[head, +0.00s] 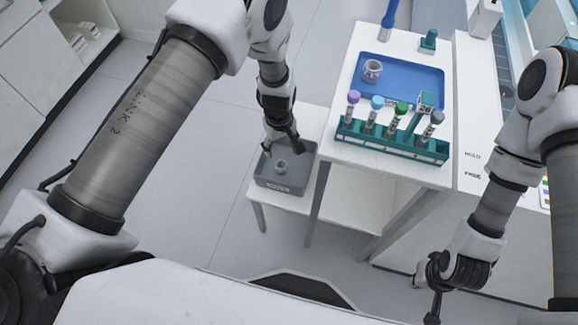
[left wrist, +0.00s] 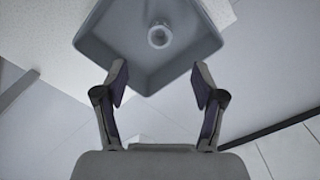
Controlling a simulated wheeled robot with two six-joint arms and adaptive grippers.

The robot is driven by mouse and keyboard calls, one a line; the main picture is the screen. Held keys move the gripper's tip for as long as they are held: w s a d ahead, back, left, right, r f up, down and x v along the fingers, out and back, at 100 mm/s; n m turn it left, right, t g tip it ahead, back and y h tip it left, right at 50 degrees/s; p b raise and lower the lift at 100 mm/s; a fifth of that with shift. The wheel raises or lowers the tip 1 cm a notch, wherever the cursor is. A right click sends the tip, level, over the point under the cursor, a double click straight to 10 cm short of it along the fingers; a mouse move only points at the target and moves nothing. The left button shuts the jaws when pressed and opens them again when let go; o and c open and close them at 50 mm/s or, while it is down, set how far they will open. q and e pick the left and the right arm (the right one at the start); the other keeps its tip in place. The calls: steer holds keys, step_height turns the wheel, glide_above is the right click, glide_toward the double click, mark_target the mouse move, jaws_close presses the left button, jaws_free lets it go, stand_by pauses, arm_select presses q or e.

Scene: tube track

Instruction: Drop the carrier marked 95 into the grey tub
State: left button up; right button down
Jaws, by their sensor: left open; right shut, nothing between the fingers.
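The grey tub (head: 296,183) stands on a low white shelf beside the table. A small pale ring-shaped carrier (head: 282,165) lies inside it; it also shows on the tub's floor in the left wrist view (left wrist: 159,37). No number on it is readable. My left gripper (head: 283,147) is over the tub, open and empty, its fingers (left wrist: 160,80) spread in the left wrist view with the carrier beyond them. My right gripper (head: 432,312) is shut and empty at the lower right, away from the tub.
A blue tray (head: 420,82) on the white table holds another pale ring-shaped piece (head: 372,71). A green rack (head: 385,142) with several capped tubes stands at the table's front edge. A small green piece (head: 428,40) stands behind the tray. The floor left of the tub is clear.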

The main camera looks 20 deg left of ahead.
arm_select(q)
step_height(320, 180, up, 12)
steer(key=shift+f, duration=0.15)
stand_by(0.4)
